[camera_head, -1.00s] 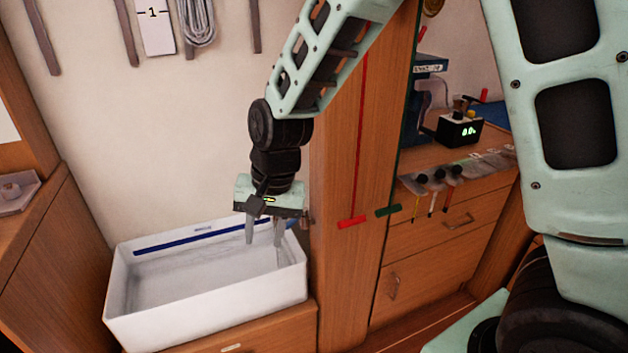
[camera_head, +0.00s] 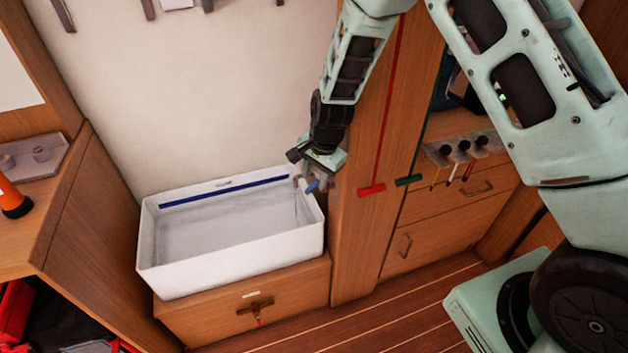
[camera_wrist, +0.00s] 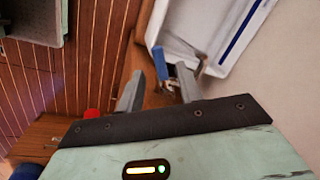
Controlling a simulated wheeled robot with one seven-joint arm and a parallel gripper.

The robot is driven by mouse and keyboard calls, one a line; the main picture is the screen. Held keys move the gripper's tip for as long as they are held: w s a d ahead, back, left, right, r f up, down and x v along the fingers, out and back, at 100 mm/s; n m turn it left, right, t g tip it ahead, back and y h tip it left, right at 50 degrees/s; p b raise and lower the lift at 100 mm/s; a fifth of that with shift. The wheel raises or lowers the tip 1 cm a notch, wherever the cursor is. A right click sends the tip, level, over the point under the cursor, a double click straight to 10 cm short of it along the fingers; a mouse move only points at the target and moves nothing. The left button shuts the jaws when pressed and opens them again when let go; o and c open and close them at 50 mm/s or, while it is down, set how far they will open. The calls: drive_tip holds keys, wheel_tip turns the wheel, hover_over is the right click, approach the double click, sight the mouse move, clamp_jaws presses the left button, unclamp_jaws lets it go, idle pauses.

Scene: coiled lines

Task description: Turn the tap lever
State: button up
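The blue tap lever (camera_head: 312,186) is at the right rim of the white sink (camera_head: 205,257), near the wooden post. In the wrist view the blue lever (camera_wrist: 160,62) shows at the tips of my gripper's fingers. My gripper (camera_head: 306,183) points down at the sink's right back corner, close to the lever. In the wrist view my gripper (camera_wrist: 160,72) has its two grey fingers apart, with the lever's end in line with the gap. I cannot tell whether a finger touches it. The tap body is mostly hidden.
The wooden post (camera_head: 352,240) with red and green lines stands close to the right of my gripper. A drawer cabinet (camera_head: 450,215) is beyond it. An orange object (camera_head: 12,197) stands on the left counter. The plank floor (camera_head: 370,325) in front is clear.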

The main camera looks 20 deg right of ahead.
drive_tip(key=shift+w+a+f, duration=0.1)
drive_tip(key=shift+w+f, duration=0.05)
drive_tip(key=shift+f, duration=0.45)
drive_tip(key=shift+w+a+f, duration=0.1)
drive_tip(key=shift+f, duration=0.45)
clamp_jaws()
drive_tip(key=shift+w+a+m+h+p, duration=0.2)
drive_tip(key=shift+w+m+p, duration=0.3)
drive_tip(key=shift+m+p, duration=0.55)
drive_tip(key=shift+w+a+m+h+p, duration=0.2)
drive_tip(key=shift+w+m+p, duration=0.5)
drive_tip(key=shift+m, duration=0.5)
drive_tip(key=shift+w+a+m+h+p, duration=0.2)
drive_tip(key=shift+w+m+p, duration=0.15)
drive_tip(key=shift+m+p, duration=0.75)
unclamp_jaws()
